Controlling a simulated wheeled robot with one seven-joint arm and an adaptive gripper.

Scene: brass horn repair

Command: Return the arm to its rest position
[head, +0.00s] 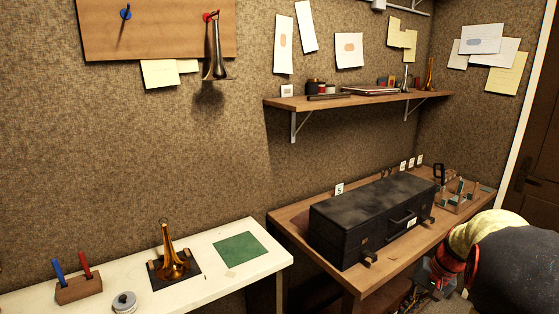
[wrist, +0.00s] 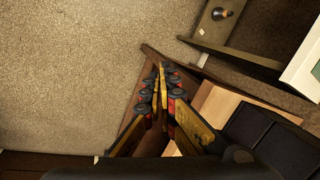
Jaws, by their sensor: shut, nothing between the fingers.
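My gripper (wrist: 160,68) points away from the wrist camera in the wrist view. Its yellow and black fingers meet at the tips, with nothing between them. In the head view my arm comes in at the lower right, with a pale yellow and dark grey link and a red ring. The gripper end is low beside the front right of the wooden bench (head: 311,263), partly hidden by the arm. I cannot tell how far it is from the bench edge.
A black case (head: 345,228) sits on the wooden bench, with a wooden rack (head: 462,197) behind it. A white table (head: 222,286) at left bears a brass horn bell (head: 170,258) and a green mat (head: 240,247). A shelf (head: 340,100) hangs above.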

